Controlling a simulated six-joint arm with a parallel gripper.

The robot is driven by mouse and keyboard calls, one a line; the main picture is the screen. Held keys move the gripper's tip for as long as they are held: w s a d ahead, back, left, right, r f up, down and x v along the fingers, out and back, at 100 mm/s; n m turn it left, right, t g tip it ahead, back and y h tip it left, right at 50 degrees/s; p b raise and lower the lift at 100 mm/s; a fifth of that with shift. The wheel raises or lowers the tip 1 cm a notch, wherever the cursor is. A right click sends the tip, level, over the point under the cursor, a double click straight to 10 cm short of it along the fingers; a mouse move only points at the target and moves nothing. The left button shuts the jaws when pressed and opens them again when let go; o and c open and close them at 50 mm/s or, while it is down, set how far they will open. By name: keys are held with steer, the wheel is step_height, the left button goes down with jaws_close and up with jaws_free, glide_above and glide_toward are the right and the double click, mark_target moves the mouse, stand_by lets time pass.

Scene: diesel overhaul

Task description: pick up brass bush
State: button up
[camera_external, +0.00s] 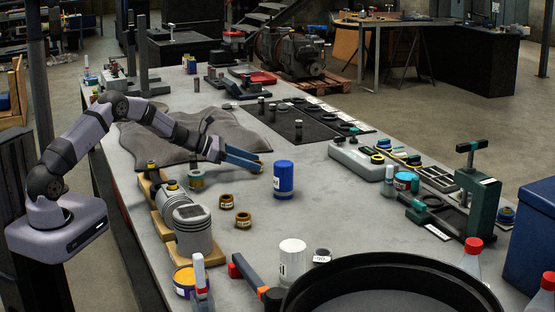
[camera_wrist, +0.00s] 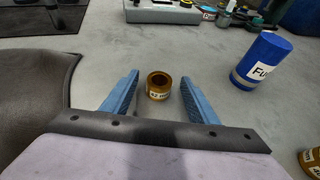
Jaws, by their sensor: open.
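In the wrist view a brass bush (camera_wrist: 158,88) with a white label stands upright on the grey bench, between the two blue fingers of my gripper (camera_wrist: 160,77). The fingers are open, with a clear gap on each side of the bush. In the external view my gripper (camera_external: 244,160) is low over the bench, left of the blue canister, and largely hides that bush. Two other brass bushes (camera_external: 227,201) (camera_external: 243,220) stand nearer the camera. Part of another bush (camera_wrist: 311,160) shows at the wrist view's right edge.
A blue canister (camera_external: 284,180) stands close to the right of my gripper; it also shows in the wrist view (camera_wrist: 263,60). A dark grey mat (camera_external: 145,143) lies behind the arm. A piston (camera_external: 190,226) stands at the front left.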

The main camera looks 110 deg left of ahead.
steer(key=shift+w, duration=0.1)
steer(key=c, duration=1.3)
steer(key=shift+a+r, duration=0.1)
steer(key=shift+r, duration=0.05)
step_height(320, 180, up, 10)
steer(key=shift+f+b, duration=0.1)
steer(key=shift+b, duration=0.3)
